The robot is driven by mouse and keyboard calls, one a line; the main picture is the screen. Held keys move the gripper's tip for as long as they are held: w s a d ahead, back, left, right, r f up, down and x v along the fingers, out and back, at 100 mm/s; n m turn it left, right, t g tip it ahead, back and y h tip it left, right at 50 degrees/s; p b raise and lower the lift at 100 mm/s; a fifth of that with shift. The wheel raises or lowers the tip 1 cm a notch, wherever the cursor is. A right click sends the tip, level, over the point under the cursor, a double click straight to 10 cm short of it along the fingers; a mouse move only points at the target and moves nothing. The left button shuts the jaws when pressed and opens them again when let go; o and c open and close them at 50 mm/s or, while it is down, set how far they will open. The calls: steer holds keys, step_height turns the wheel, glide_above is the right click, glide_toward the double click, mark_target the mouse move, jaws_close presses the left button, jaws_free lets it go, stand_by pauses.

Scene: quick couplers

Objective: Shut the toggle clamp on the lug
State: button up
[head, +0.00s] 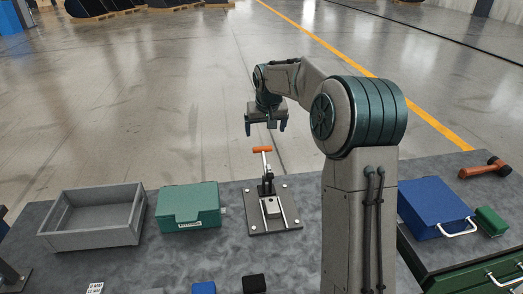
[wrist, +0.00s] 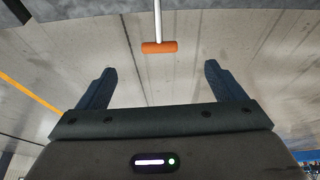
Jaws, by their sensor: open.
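The toggle clamp (head: 267,186) stands on a grey base plate (head: 287,222) bolted near the middle of the table. Its lever stands up and ends in an orange T-shaped handle (head: 262,149). In the wrist view the orange handle (wrist: 159,47) shows at the top centre, beyond the fingertips, with a pale rod running from it. My gripper (head: 265,127) is open and empty, pointing down above the handle in the head view. In the wrist view my gripper's two dark fingers (wrist: 160,78) are spread apart, not touching the handle. The lug cannot be told apart clearly at this size.
A grey open bin (head: 140,222) and a green box (head: 188,223) stand left of the clamp. Small blue (head: 204,288) and black (head: 254,284) blocks lie at the front. A blue case (head: 434,208), a green block (head: 491,221) and a mallet (head: 480,171) are at the right.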

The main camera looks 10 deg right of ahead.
mark_target(262, 148)
steer(key=w+x, duration=0.1)
steer(key=x, duration=0.4)
steer(key=p+x, duration=0.1)
steer(key=x, duration=0.5)
steer(key=w+r+p+x, duration=0.1)
steer(key=x, duration=0.5)
steer(key=shift+w+f, duration=0.15)
steer(key=shift+w, duration=0.25)
steer(key=c, duration=1.4)
